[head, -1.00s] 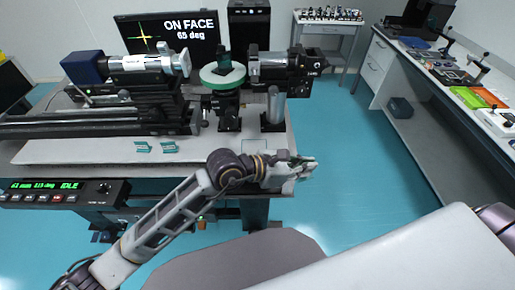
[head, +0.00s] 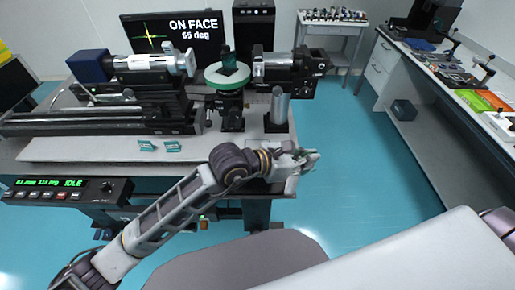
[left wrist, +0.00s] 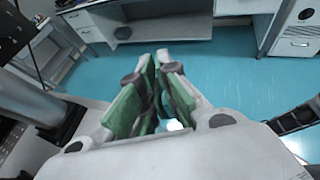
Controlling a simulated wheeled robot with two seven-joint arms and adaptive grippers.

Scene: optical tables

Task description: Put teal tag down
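Two small teal tags, one on the left (head: 147,145) and one on the right (head: 173,145), stand side by side on the pale front part of the optical table (head: 80,152). My left gripper (head: 312,157) is past the table's right front corner, well to the right of both tags and apart from them. In the left wrist view its green-padded fingers (left wrist: 160,62) are close together, with a narrow gap between them. I see no tag between them. My right gripper is out of view.
A round green-rimmed stage (head: 226,76) stands behind the tags, between a lens rail (head: 150,65) and a cylindrical mount (head: 285,68). A control box (head: 65,190) is at the front left edge. Open floor (head: 370,160) lies to the right, before a side bench (head: 440,95).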

